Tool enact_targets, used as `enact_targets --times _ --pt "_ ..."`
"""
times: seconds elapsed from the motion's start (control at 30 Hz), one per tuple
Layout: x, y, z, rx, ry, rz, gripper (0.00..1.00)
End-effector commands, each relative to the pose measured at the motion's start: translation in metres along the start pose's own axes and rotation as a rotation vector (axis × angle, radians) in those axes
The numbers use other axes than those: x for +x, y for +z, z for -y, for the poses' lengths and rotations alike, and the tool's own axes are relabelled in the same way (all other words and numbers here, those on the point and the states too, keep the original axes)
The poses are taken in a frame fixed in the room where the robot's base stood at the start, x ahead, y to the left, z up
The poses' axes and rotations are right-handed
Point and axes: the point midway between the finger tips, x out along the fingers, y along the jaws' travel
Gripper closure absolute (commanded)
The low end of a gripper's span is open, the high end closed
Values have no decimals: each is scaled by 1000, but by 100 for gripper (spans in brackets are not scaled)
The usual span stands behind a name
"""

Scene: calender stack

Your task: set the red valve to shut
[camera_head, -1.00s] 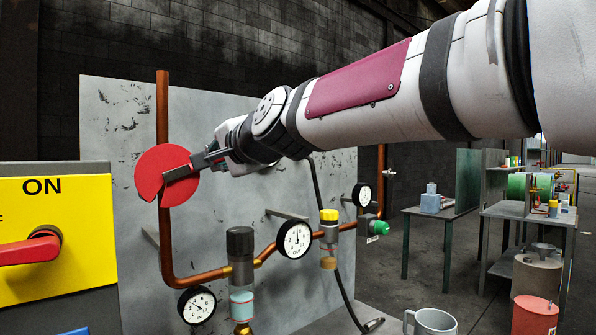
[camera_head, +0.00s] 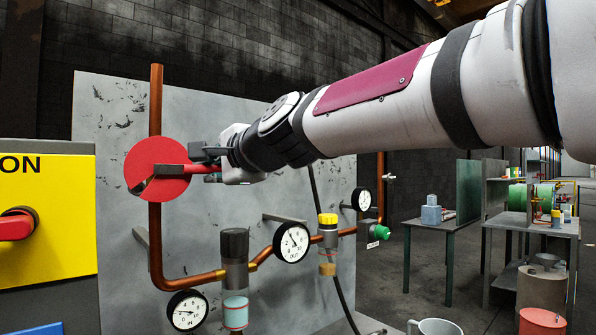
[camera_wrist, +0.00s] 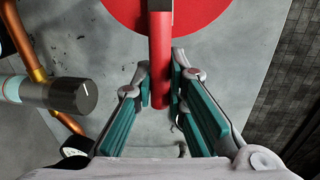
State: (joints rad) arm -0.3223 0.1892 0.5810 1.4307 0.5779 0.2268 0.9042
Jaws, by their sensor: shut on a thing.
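The red valve is a round red disc (camera_head: 150,165) on a vertical copper pipe, in front of the grey panel. Its red lever (camera_head: 180,170) points right, roughly level and across the pipe. The lever also shows in the wrist view (camera_wrist: 158,72), running down from the disc between my fingers. My gripper (camera_head: 208,167) is at the lever's right end, shut on it; its teal-padded fingers (camera_wrist: 162,90) lie on either side of the lever. A dark slot with a bit of yellow shows at the disc's lower left. My gripper hides the lever's far end in the head view.
A yellow switch plate (camera_head: 50,220) with a red handle stands at the left. Below the valve are a black-capped regulator (camera_head: 235,245), gauges (camera_head: 292,242) and a yellow-capped fitting (camera_head: 327,220). A grey mug (camera_head: 435,327) is at the bottom. Benches stand at the right.

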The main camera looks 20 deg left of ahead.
Motion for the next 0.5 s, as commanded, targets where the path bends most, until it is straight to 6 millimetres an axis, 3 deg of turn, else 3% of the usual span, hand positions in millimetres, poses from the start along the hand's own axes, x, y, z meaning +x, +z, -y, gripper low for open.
enact_targets --times 0.1,0.13,0.2,0.23,0.5 --pt "1 -1 -3 5 6 0 100" --pt "1 -1 -3 5 6 0 85" --pt "1 -1 -3 5 6 0 69" --pt "1 -1 -3 4 6 0 66" --pt "0 -1 -2 2 3 0 66"
